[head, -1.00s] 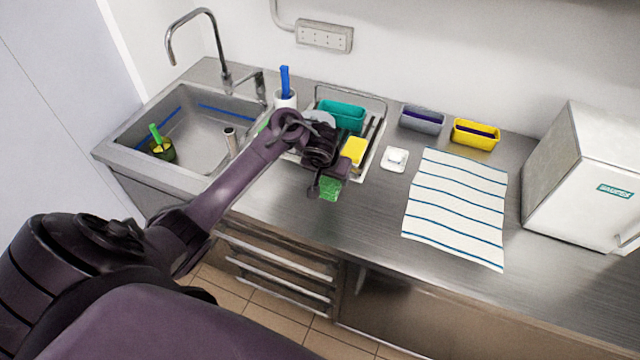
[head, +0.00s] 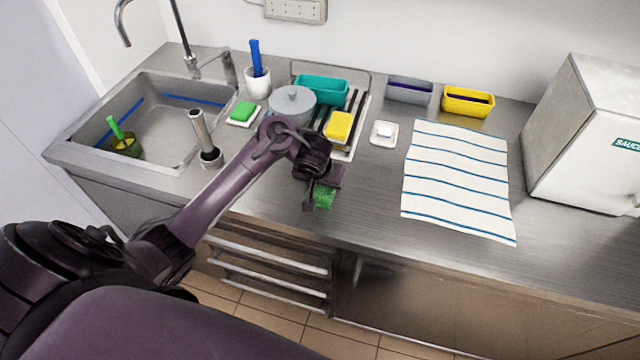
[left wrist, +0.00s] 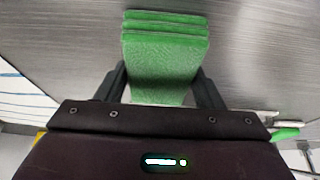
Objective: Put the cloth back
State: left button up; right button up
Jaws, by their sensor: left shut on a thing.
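A folded green cloth (head: 324,196) is held in my left gripper (head: 318,193), over the front part of the steel counter. In the left wrist view the green cloth (left wrist: 165,55) sits between the two dark fingers of the left gripper (left wrist: 165,88), its folded layers facing away from me. Another green item (head: 242,111), perhaps a sponge or cloth, lies on a small white dish left of the grey pot. My right gripper is not in view.
A white towel with blue stripes (head: 458,180) lies flat at right. A drying rack holds a teal tub (head: 320,90) and a yellow sponge (head: 339,125). The grey pot (head: 292,102), white cup (head: 257,83) and upright metal tool (head: 205,140) stand near the sink (head: 60,150).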

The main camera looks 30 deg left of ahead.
pick_arm(q)
jog(key=shift+s, duration=0.1)
jog(key=shift+d, duration=0.1)
jog(key=shift+s+d, duration=0.1)
jog(key=o, duration=0.9)
jog(key=shift+f, duration=0.1)
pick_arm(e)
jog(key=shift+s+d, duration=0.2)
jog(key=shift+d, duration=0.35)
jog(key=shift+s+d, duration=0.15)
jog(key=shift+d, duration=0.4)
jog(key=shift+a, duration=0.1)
pick_arm(q)
jog(key=shift+r, duration=0.35)
jog(key=shift+p+v, duration=4.9)
jog(key=shift+v, duration=1)
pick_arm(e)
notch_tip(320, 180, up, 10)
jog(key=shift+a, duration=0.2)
